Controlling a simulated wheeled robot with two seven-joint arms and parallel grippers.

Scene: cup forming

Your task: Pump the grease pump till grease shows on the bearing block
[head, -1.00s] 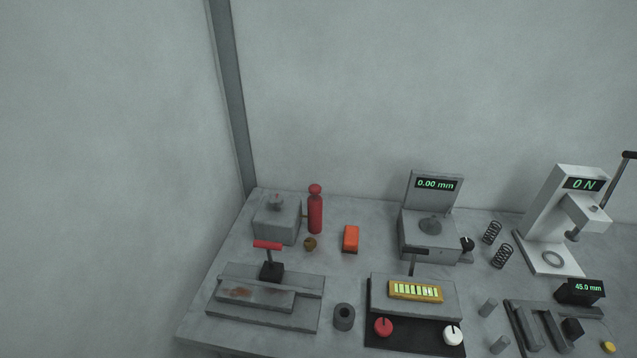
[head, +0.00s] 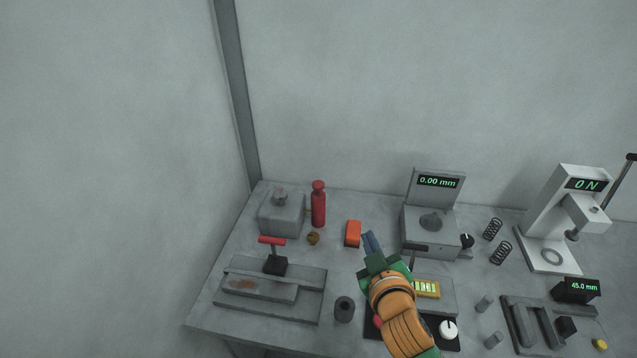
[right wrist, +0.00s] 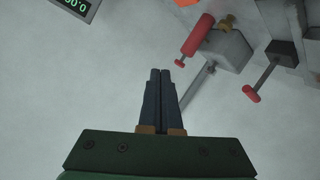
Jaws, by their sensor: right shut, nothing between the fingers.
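The grease pump (head: 318,208) is a red upright cylinder with a red knob on top, at the back left of the bench. It also shows in the right wrist view (right wrist: 197,36). The grey bearing block (head: 280,217) stands just left of it, with a round piece on top; it also shows in the right wrist view (right wrist: 222,50). I see no grease on the block's visible faces. My right gripper (head: 368,237) is shut and empty, right of the pump and apart from it. Its closed fingers show in the right wrist view (right wrist: 160,75). My left gripper is not in view.
An orange block (head: 353,234) lies between pump and right gripper. A small brass piece (head: 313,238) sits before the pump. A red-handled slide (head: 272,241) is at front left. A gauge stand (head: 435,215) is to the right.

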